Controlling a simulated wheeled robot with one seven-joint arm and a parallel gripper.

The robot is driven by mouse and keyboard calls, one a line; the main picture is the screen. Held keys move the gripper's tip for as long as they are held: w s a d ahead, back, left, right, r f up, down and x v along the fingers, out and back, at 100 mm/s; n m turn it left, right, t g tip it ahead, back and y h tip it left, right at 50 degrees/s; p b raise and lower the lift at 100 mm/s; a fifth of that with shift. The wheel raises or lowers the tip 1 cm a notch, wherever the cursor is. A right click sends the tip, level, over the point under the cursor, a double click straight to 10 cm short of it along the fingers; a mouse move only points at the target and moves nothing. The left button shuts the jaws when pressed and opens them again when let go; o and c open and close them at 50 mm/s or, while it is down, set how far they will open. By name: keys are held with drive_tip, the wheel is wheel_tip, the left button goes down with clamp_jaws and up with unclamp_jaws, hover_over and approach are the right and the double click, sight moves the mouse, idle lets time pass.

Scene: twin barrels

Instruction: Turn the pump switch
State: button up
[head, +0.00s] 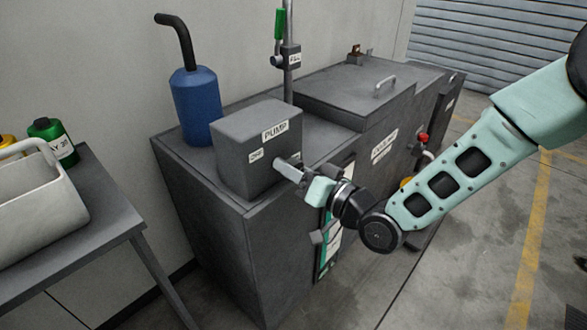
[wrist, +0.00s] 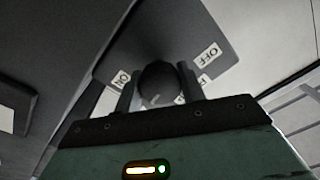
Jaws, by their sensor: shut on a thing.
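The pump box (head: 240,168) is a dark grey block with a PUMP label, standing on a larger grey cabinet. Its switch (head: 284,163) is a grey knob on the front face, partly hidden by my gripper (head: 300,175). In the wrist view the dark round switch (wrist: 158,78) sits between the two fingers of my gripper (wrist: 160,92), which is shut on it. An OFF label (wrist: 208,55) is to the right of the switch there and an ON label (wrist: 122,78) to its left. I cannot tell which way the switch points.
The grey cabinet (head: 215,225) stands against the wall. A blue canister (head: 195,105) with a black spout is left of the pump box. A pipe with a green handle (head: 279,24) rises behind it. A table (head: 110,215) with a pale container is at left. Floor is open at right.

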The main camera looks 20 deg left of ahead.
drive_tip(key=shift+m, duration=1.1)
drive_tip(key=shift+s+f, duration=0.1)
drive_tip(key=o, duration=1)
drive_tip(key=shift+c, duration=0.2)
drive_tip(key=shift+d, duration=0.15)
drive_tip(key=shift+d, duration=0.3)
drive_tip(key=v, duration=1.6)
drive_tip(key=shift+s+d, duration=0.2)
drive_tip(key=shift+s, duration=0.15)
drive_tip(key=shift+f, duration=0.1)
